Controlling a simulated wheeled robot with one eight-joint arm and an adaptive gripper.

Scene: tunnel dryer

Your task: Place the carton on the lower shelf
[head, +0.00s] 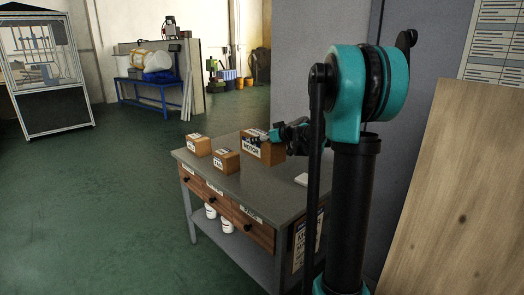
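A brown carton labelled MOTOR (259,153) stands upright on the grey top of a workbench (258,190). Two smaller brown cartons stand left of it, one farther back (198,145) and one nearer the front (226,162). My gripper (275,135) is at the upper right part of the MOTOR carton, seen from afar. Its fingers are small and dark, and I cannot tell whether they are closed on the carton or only near it. The bench's lower shelf (246,260) lies below the drawers. Its back and right parts are hidden.
Two white containers (227,225) stand on the lower shelf. Wooden drawers (215,201) with dark knobs sit above it. A white item (302,179) lies on the bench's right side. A wooden board (455,190) leans at the right. The green floor left of the bench is clear.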

